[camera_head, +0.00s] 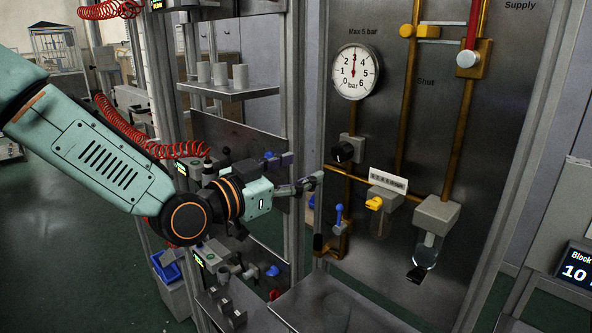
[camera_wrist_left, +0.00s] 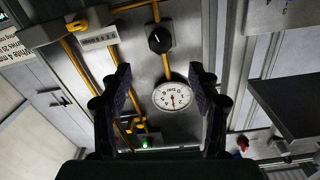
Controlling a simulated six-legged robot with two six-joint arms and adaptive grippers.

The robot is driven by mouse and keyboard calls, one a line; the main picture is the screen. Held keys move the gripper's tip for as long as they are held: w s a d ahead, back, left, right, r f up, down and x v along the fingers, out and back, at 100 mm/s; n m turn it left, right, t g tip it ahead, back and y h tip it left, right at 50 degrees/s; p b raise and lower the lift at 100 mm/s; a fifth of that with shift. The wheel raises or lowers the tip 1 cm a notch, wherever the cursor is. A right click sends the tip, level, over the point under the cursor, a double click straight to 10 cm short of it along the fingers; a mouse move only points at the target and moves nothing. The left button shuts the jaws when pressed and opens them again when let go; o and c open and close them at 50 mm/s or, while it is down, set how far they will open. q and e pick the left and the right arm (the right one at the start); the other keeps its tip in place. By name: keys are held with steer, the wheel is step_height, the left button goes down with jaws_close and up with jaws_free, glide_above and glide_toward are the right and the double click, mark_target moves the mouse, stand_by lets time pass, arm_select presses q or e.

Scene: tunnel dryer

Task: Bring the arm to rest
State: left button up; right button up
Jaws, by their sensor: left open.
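My left arm reaches in from the left in the head view. Its gripper (camera_head: 308,184) is in front of the left edge of the metal panel (camera_head: 400,130). In the left wrist view the left gripper (camera_wrist_left: 160,76) shows two dark fingers spread apart with nothing between them. Beyond the fingers are the round pressure gauge (camera_wrist_left: 172,96) and the black knob (camera_wrist_left: 159,40), both apart from them. In the head view the gauge (camera_head: 355,72) has its needle near 3, and the black knob (camera_head: 343,152) is below it. My right gripper does not show.
Brass pipes (camera_head: 407,100) run down the panel. A yellow handle (camera_head: 374,203), a blue lever (camera_head: 340,215) and a clear bowl (camera_head: 425,252) sit low on it. Upright posts (camera_head: 307,120) stand close to the gripper.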

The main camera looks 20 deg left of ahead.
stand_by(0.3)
arm_select(q)
steer(key=s+f+n+g+y+b, duration=0.2)
steer(key=s+f+n+g+b, duration=0.15)
steer(key=f, duration=0.85)
steer(key=s+f+n+g+y+b, duration=0.1)
steer(key=s+f+n+g+b, duration=0.2)
steer(key=f, duration=0.8)
steer(key=s+f+n+g+y+b, duration=0.1)
steer(key=s+f+g+y+b, duration=0.3)
steer(key=f, duration=0.8)
steer(key=s+f+g+b, duration=0.6)
steer(key=s+f+b, duration=0.2)
steer(key=s+f, duration=1.7)
steer(key=shift+s+d+f+m+h+b, duration=0.25)
steer(key=shift+d+f+m+h+b, duration=0.05)
steer(key=shift+d+f+m, duration=0.15)
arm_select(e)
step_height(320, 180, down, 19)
